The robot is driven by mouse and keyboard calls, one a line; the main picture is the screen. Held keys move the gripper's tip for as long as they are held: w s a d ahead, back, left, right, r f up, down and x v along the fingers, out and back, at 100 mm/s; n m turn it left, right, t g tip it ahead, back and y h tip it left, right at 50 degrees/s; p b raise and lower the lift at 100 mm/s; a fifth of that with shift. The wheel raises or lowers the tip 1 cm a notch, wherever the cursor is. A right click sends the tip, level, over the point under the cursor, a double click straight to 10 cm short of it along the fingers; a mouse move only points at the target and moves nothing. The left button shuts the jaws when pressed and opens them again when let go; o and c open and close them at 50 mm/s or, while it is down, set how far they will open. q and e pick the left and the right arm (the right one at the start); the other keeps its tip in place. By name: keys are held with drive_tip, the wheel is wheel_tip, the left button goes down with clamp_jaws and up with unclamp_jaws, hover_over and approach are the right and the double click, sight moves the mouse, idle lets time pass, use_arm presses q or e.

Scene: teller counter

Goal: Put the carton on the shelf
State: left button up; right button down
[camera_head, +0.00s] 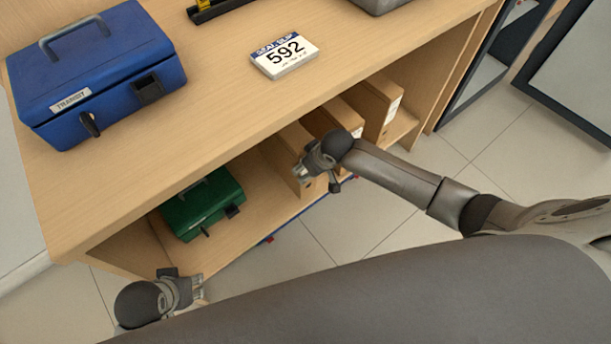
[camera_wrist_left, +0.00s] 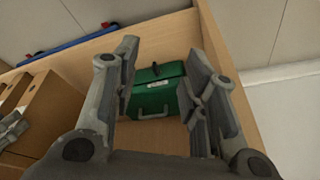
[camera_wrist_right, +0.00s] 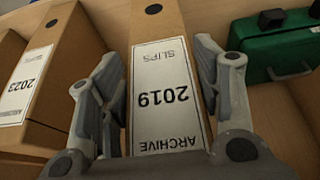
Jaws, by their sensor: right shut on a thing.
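The brown carton (camera_wrist_right: 158,25) with a white label reading "ARCHIVE 2019 SLIPS" is between the fingers of my right gripper (camera_wrist_right: 162,125), which is shut on it. In the head view my right gripper (camera_head: 302,172) is at the front of this carton (camera_head: 294,140), the leftmost in a row on the shelf (camera_head: 245,232) under the counter. The carton looks upright; its base is hidden. My left gripper (camera_head: 200,288) is low at the front left. In the left wrist view (camera_wrist_left: 160,105) its fingers are apart, open and empty, facing a green box.
The green cash box (camera_head: 203,203) stands on the shelf left of the carton. Other cartons (camera_head: 378,108) stand to its right, one labelled 2023 (camera_wrist_right: 25,85). Bare shelf lies between green box and carton. A blue box (camera_head: 90,70) and a 592 sign (camera_head: 285,55) are on the counter.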

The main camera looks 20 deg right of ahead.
drive_tip(key=x, duration=0.1)
drive_tip(key=b+x, duration=0.1)
drive_tip(key=x, duration=0.2)
drive_tip(key=shift+s+a+f+b, duration=0.3)
drive_tip(key=shift+a, duration=0.1)
drive_tip(key=shift+c, duration=2.2)
unclamp_jaws()
drive_tip(key=shift+s+f, duration=0.15)
drive_tip(key=shift+s, duration=0.05)
use_arm(q)
drive_tip(key=v, duration=0.6)
drive_tip(key=shift+w+a, duration=0.1)
